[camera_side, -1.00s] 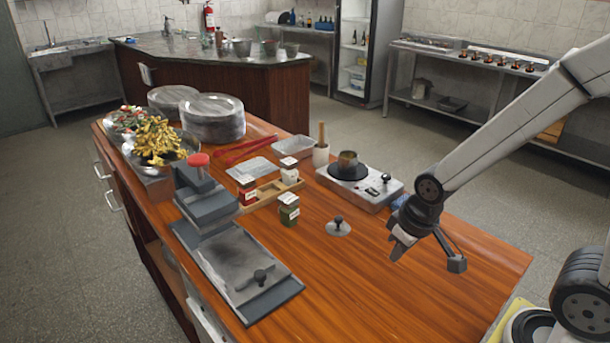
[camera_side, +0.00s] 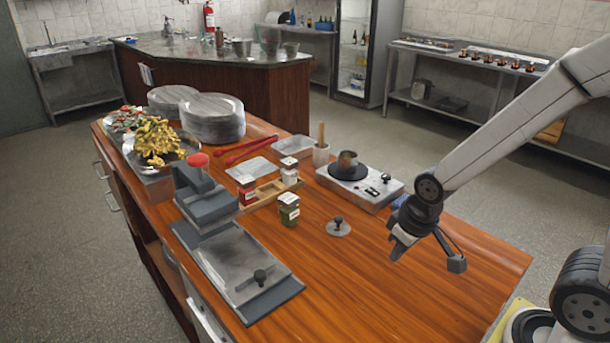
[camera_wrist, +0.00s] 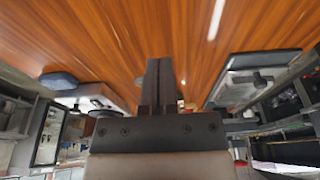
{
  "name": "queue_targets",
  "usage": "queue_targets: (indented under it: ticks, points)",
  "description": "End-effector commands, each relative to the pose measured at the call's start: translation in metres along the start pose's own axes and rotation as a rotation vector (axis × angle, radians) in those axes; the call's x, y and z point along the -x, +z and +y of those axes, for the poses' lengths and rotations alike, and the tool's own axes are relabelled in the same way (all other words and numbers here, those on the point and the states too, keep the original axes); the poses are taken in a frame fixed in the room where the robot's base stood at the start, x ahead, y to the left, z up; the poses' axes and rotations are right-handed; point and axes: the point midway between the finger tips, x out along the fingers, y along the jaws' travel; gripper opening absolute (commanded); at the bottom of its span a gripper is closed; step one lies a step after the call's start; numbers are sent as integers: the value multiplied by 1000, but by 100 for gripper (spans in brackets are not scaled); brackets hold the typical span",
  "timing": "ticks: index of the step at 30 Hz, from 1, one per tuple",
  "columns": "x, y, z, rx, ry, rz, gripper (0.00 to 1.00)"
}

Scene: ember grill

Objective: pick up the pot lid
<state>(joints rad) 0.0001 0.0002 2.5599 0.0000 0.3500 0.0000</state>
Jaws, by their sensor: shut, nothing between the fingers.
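The pot lid (camera_side: 339,229) is a small, flat, grey metal disc with a dark knob standing up at its centre. It lies on the wooden counter (camera_side: 440,272) in the side view, knob upward. My gripper (camera_side: 399,249) is to the right of the lid, apart from it and above the counter. In the wrist view my gripper's two dark fingers (camera_wrist: 158,78) are together, with nothing between them. I cannot make out the lid for sure in the wrist view.
A hot plate (camera_side: 380,199) with a small metal pot (camera_side: 347,162) stands behind the lid. A green-labelled jar (camera_side: 289,212) is left of the lid. A press with a flat plate (camera_side: 232,262) is at the front left. The counter's right end is clear.

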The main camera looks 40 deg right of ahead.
Motion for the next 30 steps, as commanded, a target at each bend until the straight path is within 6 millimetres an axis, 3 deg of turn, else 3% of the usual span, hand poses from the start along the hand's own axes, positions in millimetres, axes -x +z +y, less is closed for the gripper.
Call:
queue_targets:
  ticks: [10, 11, 17, 18, 30]
  points:
    - [0, 0, 0, 0, 0, 0, 0]
    - [0, 0, 0, 0, 0, 0, 6]
    - [0, 0, 0, 0, 0, 0, 70]
    - [0, 0, 0, 0, 0, 0, 75]
    - [0, -5, 1, 13, 0, -2, 75]
